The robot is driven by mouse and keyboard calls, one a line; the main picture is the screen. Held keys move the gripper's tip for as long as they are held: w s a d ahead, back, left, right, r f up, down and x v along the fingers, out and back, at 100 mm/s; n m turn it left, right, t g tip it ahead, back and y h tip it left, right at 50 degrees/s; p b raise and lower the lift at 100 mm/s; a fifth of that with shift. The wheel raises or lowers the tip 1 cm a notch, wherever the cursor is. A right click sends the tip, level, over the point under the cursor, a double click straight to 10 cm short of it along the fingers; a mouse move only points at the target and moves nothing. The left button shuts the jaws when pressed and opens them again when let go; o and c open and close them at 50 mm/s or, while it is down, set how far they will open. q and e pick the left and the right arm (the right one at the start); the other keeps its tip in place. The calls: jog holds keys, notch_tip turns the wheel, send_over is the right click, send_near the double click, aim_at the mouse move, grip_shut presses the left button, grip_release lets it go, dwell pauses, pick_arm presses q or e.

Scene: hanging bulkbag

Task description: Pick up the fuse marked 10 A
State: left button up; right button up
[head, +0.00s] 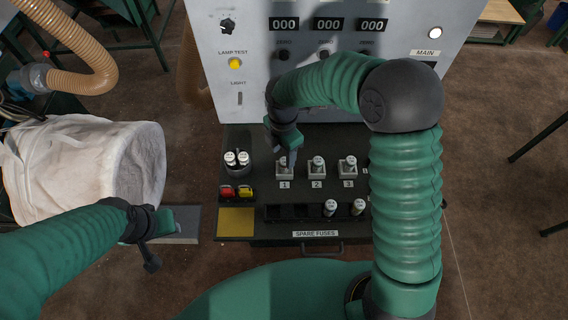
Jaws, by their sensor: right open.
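White-capped fuses show in several places, and their ratings are too small to read, so I cannot tell which is marked 10 A. Two fuses, one (330,208) and another (358,207), stand in the spare fuses rack (284,213). Holder 1 (284,174), holder 2 (317,174) and holder 3 (348,173) stand in a row behind it. Two white-topped pieces (237,158) stand in a dark round cup at left. My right gripper (290,160) points down at holder 1, open; its fingertips overlap what is there. My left gripper (160,240) is low at left, its jaws unclear.
A grey panel (300,70) with displays, a knob and a yellow lamp-test button rises behind the dark shelf. Red and yellow pieces (236,192) and a yellow pad (236,222) lie on the shelf's left.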

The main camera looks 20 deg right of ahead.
aim_at(284, 160)
jog(key=f, duration=0.4)
jog(key=shift+d+p, duration=0.35)
jog(key=shift+p, duration=0.05)
jog(key=shift+s+f, duration=0.1)
jog(key=shift+f, duration=0.2)
jog(key=shift+a+f, duration=0.1)
jog(key=shift+a, duration=0.1)
jog(key=shift+w+a, duration=0.1)
jog(key=shift+w, duration=0.1)
jog(key=c, duration=0.4)
jog(key=shift+s+d, duration=0.1)
jog(key=shift+d, duration=0.1)
grip_shut()
